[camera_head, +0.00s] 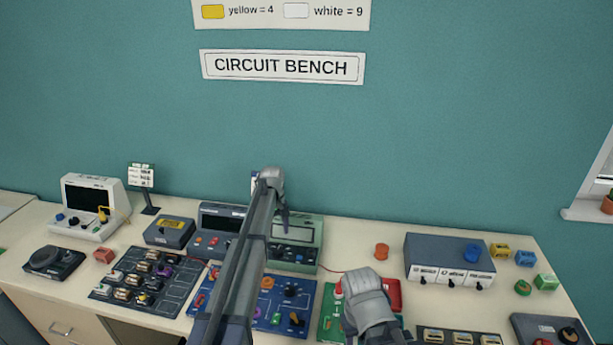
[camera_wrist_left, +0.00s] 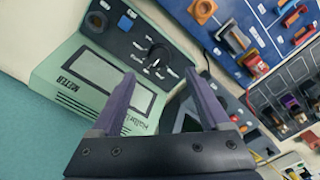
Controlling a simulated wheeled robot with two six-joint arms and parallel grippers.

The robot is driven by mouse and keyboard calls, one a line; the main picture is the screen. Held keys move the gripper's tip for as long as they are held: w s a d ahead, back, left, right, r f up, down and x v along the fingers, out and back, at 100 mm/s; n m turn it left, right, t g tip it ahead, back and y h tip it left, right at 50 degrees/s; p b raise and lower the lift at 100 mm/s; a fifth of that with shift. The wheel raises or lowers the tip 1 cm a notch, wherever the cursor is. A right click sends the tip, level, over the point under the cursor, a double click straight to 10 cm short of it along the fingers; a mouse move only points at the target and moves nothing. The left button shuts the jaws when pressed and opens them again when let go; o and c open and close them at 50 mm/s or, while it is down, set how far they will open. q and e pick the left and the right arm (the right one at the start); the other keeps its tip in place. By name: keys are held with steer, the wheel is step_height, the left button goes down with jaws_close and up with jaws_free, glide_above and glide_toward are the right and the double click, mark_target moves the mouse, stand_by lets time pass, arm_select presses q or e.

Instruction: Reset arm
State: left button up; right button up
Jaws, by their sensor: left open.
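My left arm rises from the bottom middle of the head view. Its gripper (camera_head: 285,218) hangs in front of the green meter (camera_head: 310,233), small and seen from behind the arm. In the left wrist view the two purple-grey fingers of the left gripper (camera_wrist_left: 165,98) stand wide apart with nothing between them. The green meter also shows in the left wrist view (camera_wrist_left: 68,90), with its dial and screen beyond the fingers. A grey part of my right arm (camera_head: 368,300) is over the bench at lower right of centre; its fingertips cannot be made out.
A blue board (camera_head: 268,312) with knobs lies below the meter, partly behind my left arm. A dark component board (camera_head: 120,292) is at left. A grey box (camera_head: 448,245) with switches and several coloured blocks stand at right. The bench between meter and grey box is mostly clear.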

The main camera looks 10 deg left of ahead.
arm_select(q)
steer(key=s+d+f+m+b, duration=0.1)
steer(key=s+d+m, duration=0.3)
steer(key=s, duration=0.8)
steer(key=s+d+f+m+b, duration=0.2)
steer(key=s+d+m, duration=0.2)
steer(key=s+d, duration=0.3)
steer(key=s+d+f+m+y+b, duration=0.1)
steer(key=s+d+m, duration=0.3)
steer(key=s, duration=1.3)
steer(key=shift+s+d+f, duration=0.2)
steer(key=shift+s+d, duration=0.05)
steer(key=shift+d, duration=0.55)
